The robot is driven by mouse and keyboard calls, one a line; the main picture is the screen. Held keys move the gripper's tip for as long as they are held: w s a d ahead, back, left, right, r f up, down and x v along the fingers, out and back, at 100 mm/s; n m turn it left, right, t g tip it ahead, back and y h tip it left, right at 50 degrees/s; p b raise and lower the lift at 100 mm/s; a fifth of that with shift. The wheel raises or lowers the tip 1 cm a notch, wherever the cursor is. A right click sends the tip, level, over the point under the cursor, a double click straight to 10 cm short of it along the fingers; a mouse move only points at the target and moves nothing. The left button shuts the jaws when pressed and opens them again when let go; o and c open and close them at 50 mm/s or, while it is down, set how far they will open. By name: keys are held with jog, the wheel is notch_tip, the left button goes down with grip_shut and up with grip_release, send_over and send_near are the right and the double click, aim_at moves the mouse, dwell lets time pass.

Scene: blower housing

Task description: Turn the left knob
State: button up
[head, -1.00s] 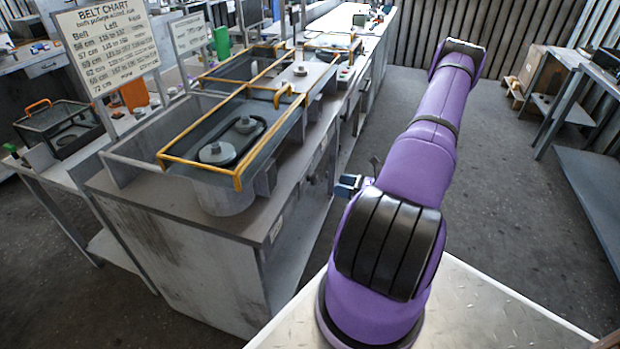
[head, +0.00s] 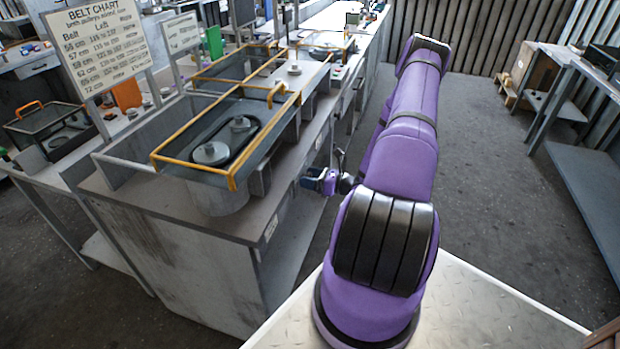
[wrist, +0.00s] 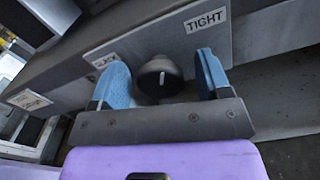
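A black round knob (wrist: 160,80) with a white pointer mark is in the middle of the wrist view, on a grey panel with a SLACK label on its left and a TIGHT label on its right. My gripper (wrist: 162,72) is open, with one blue finger on each side of the knob. Gaps show between both fingers and the knob. The pointer is about upright in the picture. In the head view my gripper (head: 316,181) is at the right side of the bench; the knob cannot be made out there. I cannot tell from the frames whether this is the left knob.
The grey bench (head: 190,255) carries a blower housing with a yellow-framed guard (head: 196,171) over two pulleys and a belt. A belt chart (head: 97,45) stands behind at the left. Another label (wrist: 30,99) shows at the left in the wrist view. Open floor lies right of my arm.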

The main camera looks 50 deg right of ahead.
jog(key=c, duration=0.9)
jog(key=shift+o, duration=0.2)
jog(key=shift+n, duration=2.7)
jog(key=o, duration=0.9)
jog(key=shift+s, duration=0.15)
jog(key=v, duration=1)
jog(key=shift+s, duration=0.3)
